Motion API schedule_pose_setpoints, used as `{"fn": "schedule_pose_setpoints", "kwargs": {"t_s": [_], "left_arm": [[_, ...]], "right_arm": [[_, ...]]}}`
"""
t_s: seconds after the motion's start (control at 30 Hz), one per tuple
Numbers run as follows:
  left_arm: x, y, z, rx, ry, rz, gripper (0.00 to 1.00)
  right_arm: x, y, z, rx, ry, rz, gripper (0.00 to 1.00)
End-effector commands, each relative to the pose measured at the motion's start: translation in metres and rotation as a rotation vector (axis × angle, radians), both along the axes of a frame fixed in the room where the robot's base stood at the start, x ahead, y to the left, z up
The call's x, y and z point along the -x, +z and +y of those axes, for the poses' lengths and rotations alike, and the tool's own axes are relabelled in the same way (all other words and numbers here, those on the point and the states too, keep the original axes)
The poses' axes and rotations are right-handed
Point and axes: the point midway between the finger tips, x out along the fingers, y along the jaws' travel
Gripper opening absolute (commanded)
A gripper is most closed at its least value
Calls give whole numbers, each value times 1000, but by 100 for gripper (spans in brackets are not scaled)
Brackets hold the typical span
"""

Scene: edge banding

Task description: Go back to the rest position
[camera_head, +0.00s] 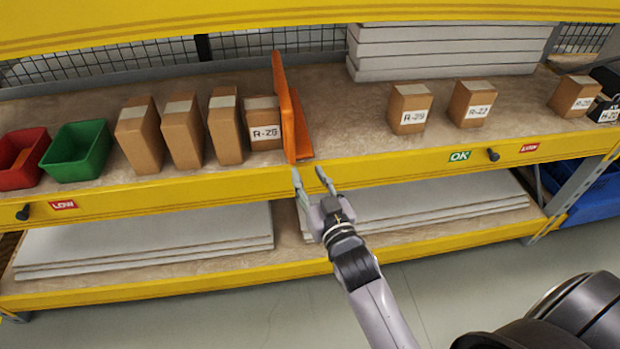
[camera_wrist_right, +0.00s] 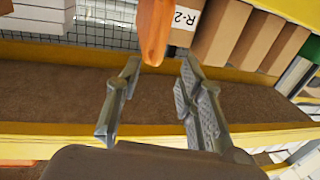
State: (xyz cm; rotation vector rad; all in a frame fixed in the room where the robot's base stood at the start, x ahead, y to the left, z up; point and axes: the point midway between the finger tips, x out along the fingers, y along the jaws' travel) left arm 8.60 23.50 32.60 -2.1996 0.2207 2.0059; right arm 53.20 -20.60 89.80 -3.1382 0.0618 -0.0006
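My right gripper (camera_head: 312,180) is open and empty in front of the shelf's yellow front beam, just below an orange divider (camera_head: 287,110). In the right wrist view its two fingers (camera_wrist_right: 155,105) stand apart with bare brown shelf between and beyond them. The divider's orange end (camera_wrist_right: 156,30) shows beyond the fingertips, with a visible gap from them. A cardboard box labelled R-28 (camera_head: 263,122) stands directly left of the divider in the head view. My left gripper is not in either view.
The shelf (camera_head: 345,130) holds several cardboard boxes on both sides, a green bin (camera_head: 77,151), a red bin (camera_head: 22,158) and a stack of white boards (camera_head: 440,52). More white panels (camera_head: 150,240) lie on the lower shelf. The floor (camera_head: 230,318) in front is clear.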

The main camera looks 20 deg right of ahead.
Motion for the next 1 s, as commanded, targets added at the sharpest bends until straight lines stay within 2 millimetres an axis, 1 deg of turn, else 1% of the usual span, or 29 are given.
{"fn": "schedule_pose_setpoints", "kwargs": {"t_s": [0.4,0.47,0.53,0.57,0.67,0.7,0.77,0.8,0.87,0.9,0.97,1.0], "left_arm": [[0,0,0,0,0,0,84],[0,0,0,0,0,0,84],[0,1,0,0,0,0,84],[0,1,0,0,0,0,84],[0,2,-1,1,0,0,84],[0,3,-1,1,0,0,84],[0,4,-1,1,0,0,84],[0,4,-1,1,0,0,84],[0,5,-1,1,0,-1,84],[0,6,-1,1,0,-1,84],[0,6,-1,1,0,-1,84],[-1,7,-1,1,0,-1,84]], "right_arm": [[-1,-2,0,0,1,4,35],[-1,-11,2,1,4,21,35],[-2,-33,5,5,14,63,35],[-2,-46,7,6,20,89,35],[3,-110,16,13,48,212,35],[8,-139,20,17,60,269,35],[19,-184,25,24,79,357,35],[28,-214,28,29,91,415,35],[46,-256,31,35,106,502,35],[60,-284,32,41,117,560,35],[84,-323,33,48,132,647,35],[101,-349,33,54,140,704,35]]}}
